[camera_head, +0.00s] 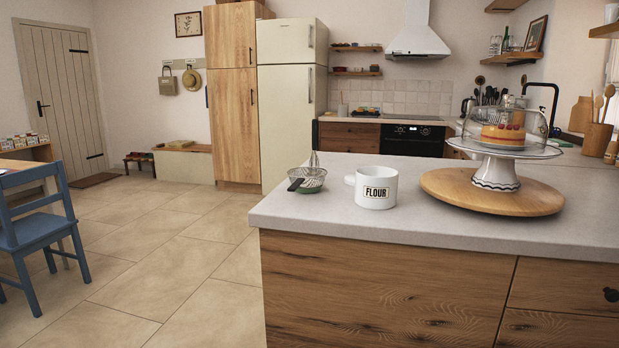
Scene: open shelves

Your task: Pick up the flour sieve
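A white cup-shaped vessel (378,191) marked FLOUR stands upright near the left end of the pale counter (420,228). A white handle sticks out at its left; its inside is not clearly visible. A small wire-mesh strainer (312,177) with a dark handle rests just left of it, over a small green dish or base. A thin wire piece rises above the strainer. I cannot tell for sure from the picture which of the two is the flour sieve. They stand apart. Neither of my grippers is in view.
A round wooden board (440,184) with a white cake stand and glass dome (500,126) stands to the right. The counter's front strip is clear. A blue chair (40,235) stands at the far left, with open tiled floor between it and the counter.

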